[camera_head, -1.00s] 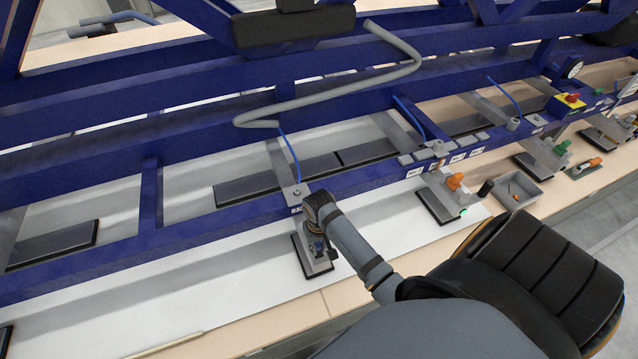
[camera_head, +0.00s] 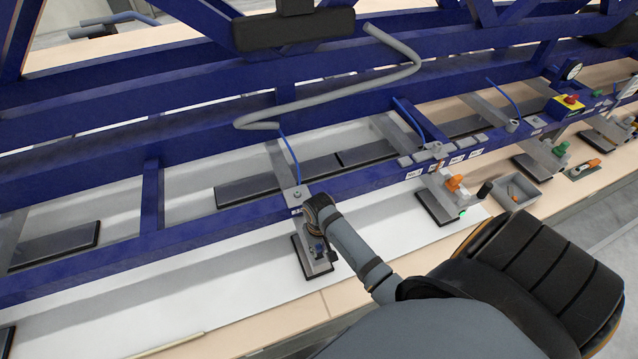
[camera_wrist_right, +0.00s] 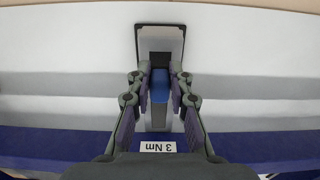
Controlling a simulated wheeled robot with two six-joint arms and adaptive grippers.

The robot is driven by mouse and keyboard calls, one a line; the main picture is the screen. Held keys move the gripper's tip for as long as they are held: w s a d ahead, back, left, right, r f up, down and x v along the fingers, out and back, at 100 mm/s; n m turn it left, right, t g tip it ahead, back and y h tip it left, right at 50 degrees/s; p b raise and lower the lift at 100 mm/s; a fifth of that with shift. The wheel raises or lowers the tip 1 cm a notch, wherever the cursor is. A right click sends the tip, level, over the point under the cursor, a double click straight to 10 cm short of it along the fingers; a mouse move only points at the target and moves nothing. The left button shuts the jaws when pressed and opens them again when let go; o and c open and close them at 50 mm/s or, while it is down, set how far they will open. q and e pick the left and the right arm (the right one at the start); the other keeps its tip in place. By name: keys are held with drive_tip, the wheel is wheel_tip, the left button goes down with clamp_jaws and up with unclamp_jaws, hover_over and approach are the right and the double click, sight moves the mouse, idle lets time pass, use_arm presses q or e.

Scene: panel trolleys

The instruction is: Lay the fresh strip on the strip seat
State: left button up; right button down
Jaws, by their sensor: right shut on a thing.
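My right gripper (camera_head: 317,252) is in front of the blue frame's lower rail, over a grey foot plate with a dark edge (camera_head: 302,262). In the right wrist view the fingers (camera_wrist_right: 160,84) are closed on the sides of a blue part (camera_wrist_right: 160,91), above the same grey plate (camera_wrist_right: 160,38). A dark piece covers part of the plate just beyond the fingertips. A thin pale strip (camera_head: 165,346) lies on the table at the lower left; I cannot tell if it is the fresh strip. I cannot make out the strip seat for certain. My left gripper is not in view.
The blue frame (camera_head: 250,213) spans the picture, with a bent grey bar (camera_head: 335,95) above. To the right are a clamp with an orange knob (camera_head: 454,183), one with a green knob (camera_head: 561,149) and a grey tray (camera_head: 515,193). The white surface left of my gripper is mostly clear.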

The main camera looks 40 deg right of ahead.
drive_tip(key=shift+f+b, duration=0.3)
drive_tip(key=shift+f, duration=0.95)
drive_tip(key=c, duration=1.1)
unclamp_jaws()
drive_tip(key=shift+c, duration=0.2)
drive_tip(key=shift+r+p, duration=0.65)
drive_tip(key=shift+r, duration=3.4)
drive_tip(key=shift+f, duration=0.1)
